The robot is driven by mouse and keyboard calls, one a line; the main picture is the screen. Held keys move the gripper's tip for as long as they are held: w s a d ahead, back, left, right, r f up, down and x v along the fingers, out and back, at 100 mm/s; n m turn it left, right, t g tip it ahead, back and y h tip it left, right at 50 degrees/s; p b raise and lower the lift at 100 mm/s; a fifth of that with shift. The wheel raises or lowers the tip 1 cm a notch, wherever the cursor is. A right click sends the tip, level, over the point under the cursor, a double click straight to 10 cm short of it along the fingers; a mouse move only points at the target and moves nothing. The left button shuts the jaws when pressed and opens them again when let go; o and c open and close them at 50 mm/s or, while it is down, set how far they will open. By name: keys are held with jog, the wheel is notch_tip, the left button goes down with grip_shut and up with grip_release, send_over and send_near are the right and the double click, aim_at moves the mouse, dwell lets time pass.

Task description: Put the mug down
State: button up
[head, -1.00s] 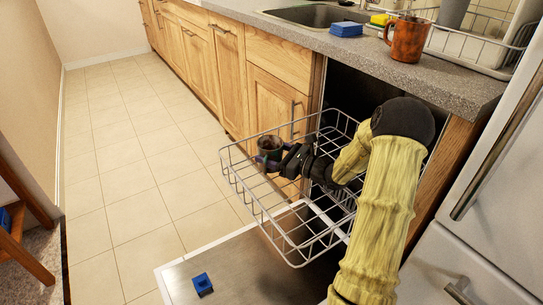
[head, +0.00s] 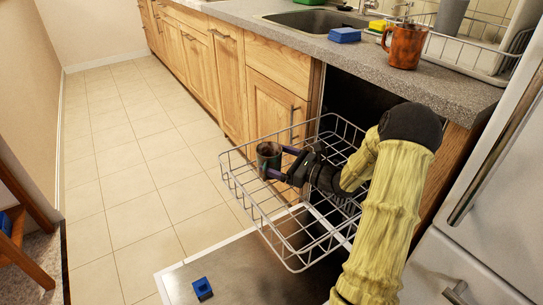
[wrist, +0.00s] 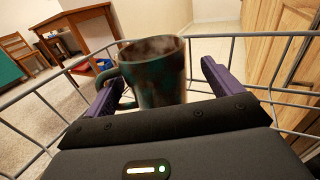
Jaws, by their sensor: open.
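A dark, stained mug (head: 267,156) stands upright in the wire dishwasher rack (head: 285,262), near its left side. In the wrist view the mug (wrist: 155,72) is greenish-brown, with its handle on the left. My gripper (head: 277,162) is open, with purple fingers on either side of the mug. In the wrist view the right finger of my gripper (wrist: 155,85) is clearly apart from the mug, while the left finger lies close to the handle. I cannot tell whether the left finger touches the handle. The mug's base is partly hidden by my gripper.
The rack is pulled out over the open dishwasher door (head: 235,272), where a small blue block (head: 202,288) lies. An orange-brown mug (head: 405,46) and a blue sponge (head: 345,35) stand on the counter (head: 440,85). A fridge (head: 495,190) is at the right. The tiled floor at left is clear.

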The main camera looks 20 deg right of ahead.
jog(key=p+v, duration=0.1)
jog(key=v, duration=0.3)
jog(key=shift+d+r, duration=0.15)
jog(key=shift+s+d, duration=0.15)
jog(key=shift+s, duration=0.25)
